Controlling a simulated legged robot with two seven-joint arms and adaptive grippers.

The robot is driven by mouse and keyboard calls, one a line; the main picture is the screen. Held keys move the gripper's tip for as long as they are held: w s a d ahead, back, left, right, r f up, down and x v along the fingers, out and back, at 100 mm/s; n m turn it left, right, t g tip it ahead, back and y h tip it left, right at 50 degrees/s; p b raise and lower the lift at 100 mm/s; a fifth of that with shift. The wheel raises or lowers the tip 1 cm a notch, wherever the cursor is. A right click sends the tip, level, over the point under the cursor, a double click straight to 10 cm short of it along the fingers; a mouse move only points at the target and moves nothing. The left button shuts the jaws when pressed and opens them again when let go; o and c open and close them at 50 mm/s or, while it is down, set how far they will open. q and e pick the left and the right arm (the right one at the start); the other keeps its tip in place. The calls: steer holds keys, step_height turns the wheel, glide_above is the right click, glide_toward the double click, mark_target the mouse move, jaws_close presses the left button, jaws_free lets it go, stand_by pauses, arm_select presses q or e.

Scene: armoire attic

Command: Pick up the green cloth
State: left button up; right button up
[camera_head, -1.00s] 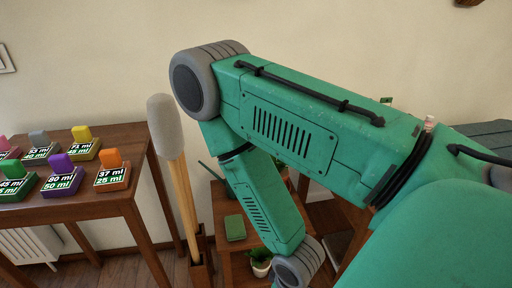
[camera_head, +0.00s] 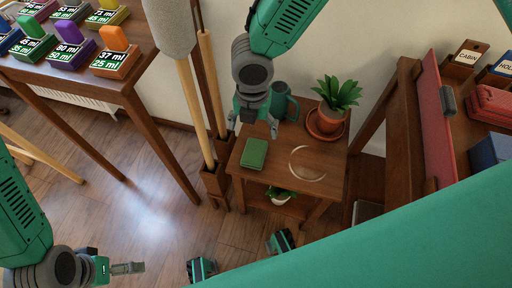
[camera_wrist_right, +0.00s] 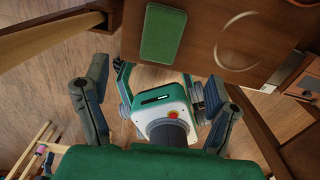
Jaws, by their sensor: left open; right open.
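The green cloth (camera_head: 254,153) is a small folded rectangle lying flat on the left part of a low wooden side table (camera_head: 318,187). In the right wrist view the cloth (camera_wrist_right: 163,32) lies at the top, beyond the fingers and apart from them. My right gripper (camera_head: 253,124) hangs from the top of the head view, open and empty, just above the cloth in the picture. Its fingers also spread apart in the right wrist view (camera_wrist_right: 157,80). My left gripper (camera_head: 128,268) is at the lower left, open, far from the cloth.
A teal mug (camera_head: 284,102) and a potted plant (camera_head: 332,118) stand behind the cloth on the side table. A round mark (camera_head: 308,176) is on its top. A padded pole (camera_head: 171,28) rises at its left. A shelf (camera_head: 405,130) stands right.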

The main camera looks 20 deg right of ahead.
mark_target(254, 150)
steer(key=f+b, duration=0.1)
steer(key=f, duration=0.5)
steer(key=shift+d+f+b, duration=0.2)
steer(key=shift+f+b, duration=0.1)
steer(key=shift+b, duration=0.1)
step_height(254, 150, down, 5)
steer(key=shift+w+f+b, duration=0.1)
steer(key=shift+b, duration=1.1)
steer(key=c, duration=1.3)
